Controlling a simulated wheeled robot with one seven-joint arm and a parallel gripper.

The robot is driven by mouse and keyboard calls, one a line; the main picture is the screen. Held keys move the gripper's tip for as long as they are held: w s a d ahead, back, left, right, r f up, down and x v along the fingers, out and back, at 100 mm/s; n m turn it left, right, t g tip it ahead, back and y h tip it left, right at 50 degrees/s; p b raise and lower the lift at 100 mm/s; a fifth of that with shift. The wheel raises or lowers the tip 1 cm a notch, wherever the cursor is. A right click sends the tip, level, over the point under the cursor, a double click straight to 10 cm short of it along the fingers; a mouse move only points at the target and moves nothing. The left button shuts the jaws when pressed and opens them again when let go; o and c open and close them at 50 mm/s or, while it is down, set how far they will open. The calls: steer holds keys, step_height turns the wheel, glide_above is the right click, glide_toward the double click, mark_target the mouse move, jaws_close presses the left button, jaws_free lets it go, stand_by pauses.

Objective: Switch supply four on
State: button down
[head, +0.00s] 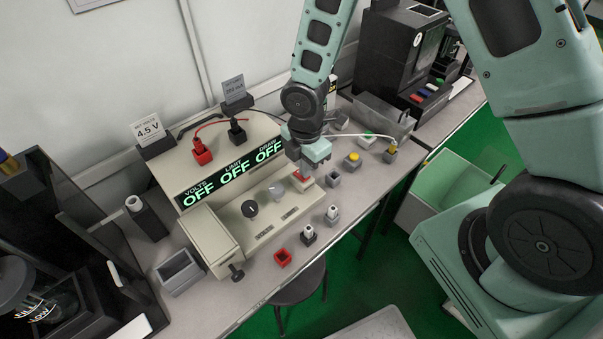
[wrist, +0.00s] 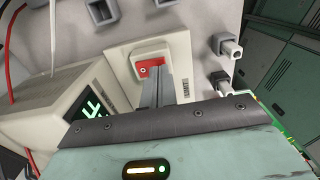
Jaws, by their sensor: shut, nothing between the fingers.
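The supply is a beige bench unit (head: 222,228) whose green display (head: 232,176) reads OFF in all three fields. Its red power switch (head: 300,176) is at the right end of the lower front ledge, partly hidden by my gripper (head: 303,168). In the wrist view the red switch (wrist: 146,70) shows a white round mark in a pale frame. My gripper (wrist: 156,78) is shut and empty, its fingertips right at the switch; I cannot tell whether they touch it.
Cards reading 4.5 V (head: 148,131) and 200 mA (head: 234,89) stand behind the unit. Red (head: 202,152) and black (head: 237,132) plugs sit on its top with leads. Small sockets, including a red one (head: 283,258), line the bench front. A black machine (head: 398,60) stands at the back right.

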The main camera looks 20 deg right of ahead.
steer(key=shift+f+b, duration=0.3)
steer(key=shift+f, duration=0.15)
steer(key=shift+r, duration=0.1)
step_height(320, 180, up, 7)
steer(key=p, duration=0.6)
steer(key=shift+p, duration=0.35)
stand_by(0.4)
steer(key=s+a+r+m, duration=0.3)
steer(key=s+r+m, duration=0.4)
steer(key=s+r, duration=0.3)
steer(key=s+a+r+m, duration=0.3)
steer(key=s+r+m, duration=0.4)
steer(key=s+r, duration=0.3)
steer(key=shift+a+r+y, duration=0.15)
steer(key=shift+r+y, duration=0.15)
steer(key=shift+r, duration=0.1)
stand_by(0.7)
